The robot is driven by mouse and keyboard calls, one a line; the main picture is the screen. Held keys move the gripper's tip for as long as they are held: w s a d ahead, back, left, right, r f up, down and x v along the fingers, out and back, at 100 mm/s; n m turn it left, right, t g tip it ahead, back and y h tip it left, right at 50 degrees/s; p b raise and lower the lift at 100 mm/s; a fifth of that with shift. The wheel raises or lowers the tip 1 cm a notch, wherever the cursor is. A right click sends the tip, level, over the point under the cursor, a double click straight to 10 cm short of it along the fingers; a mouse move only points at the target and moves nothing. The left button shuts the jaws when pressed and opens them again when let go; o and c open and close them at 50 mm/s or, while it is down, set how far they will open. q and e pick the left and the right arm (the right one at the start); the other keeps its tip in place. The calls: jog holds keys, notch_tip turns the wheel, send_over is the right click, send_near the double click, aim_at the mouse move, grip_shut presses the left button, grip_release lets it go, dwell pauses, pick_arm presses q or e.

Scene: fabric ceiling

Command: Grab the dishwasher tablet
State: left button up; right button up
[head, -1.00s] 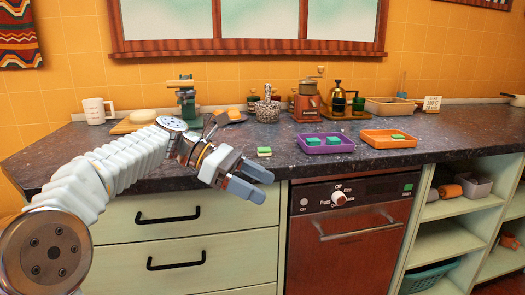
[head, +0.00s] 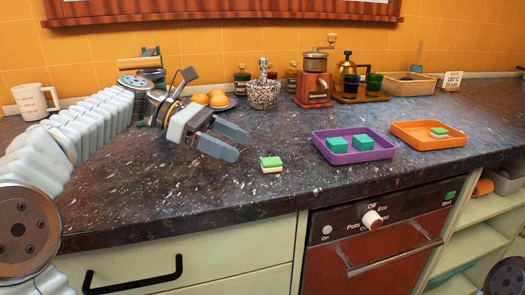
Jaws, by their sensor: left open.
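A small block with a green top and a pale base, which looks like a dishwasher tablet (head: 271,165), lies on the dark countertop near its front edge. My left gripper (head: 230,141) is open and empty above the counter, to the left of and behind that tablet, apart from it. A purple tray (head: 380,153) to the right holds two teal blocks (head: 350,143). An orange tray (head: 405,140) further right holds another green-topped tablet (head: 439,132). My right gripper is not in view.
A white mug (head: 33,102) stands at the back left. Behind the gripper are a plate of orange round items (head: 210,99), a speckled mortar (head: 263,94) and a copper grinder (head: 313,82). The counter around the tablet is clear. The dishwasher (head: 375,240) is below.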

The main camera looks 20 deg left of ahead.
aim_at(270, 160)
pick_arm(q)
jog(key=shift+w+d+f, duration=0.2)
jog(key=shift+w, duration=0.05)
jog(key=x, duration=0.6)
jog(key=shift+d+b, duration=0.4)
jog(key=shift+c, duration=0.3)
jog(key=shift+s, duration=0.1)
jog(key=c, duration=1.2)
